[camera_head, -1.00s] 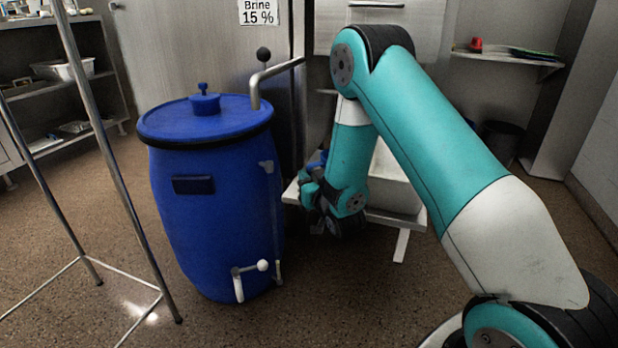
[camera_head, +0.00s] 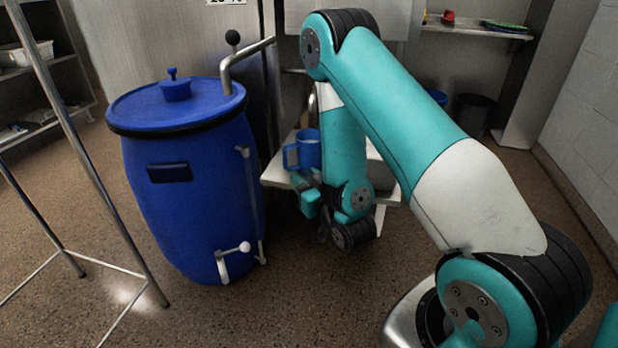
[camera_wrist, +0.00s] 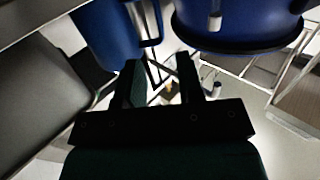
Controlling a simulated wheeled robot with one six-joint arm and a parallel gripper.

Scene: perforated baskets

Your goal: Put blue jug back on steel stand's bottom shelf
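The blue jug (camera_head: 307,153) stands upright on a low white table (camera_head: 277,180) beside the blue barrel, its handle on the left in the head view. In the wrist view the jug (camera_wrist: 108,28) is at the upper left, its handle (camera_wrist: 150,22) towards the barrel. My gripper (camera_wrist: 157,66) is open and empty; its two fingers point towards the handle with a visible gap before it. In the head view my wrist is low in front of the jug and the fingertips are not clear. A steel tube stand (camera_head: 88,160) is at the left, partly cut off.
A large blue barrel (camera_head: 185,215) with a lid, bent pipe and white tap stands left of the table. Shelving (camera_head: 40,75) is at the far left. A dark bin (camera_head: 470,115) and wall shelf (camera_head: 480,30) are at the back right. Floor at front is open.

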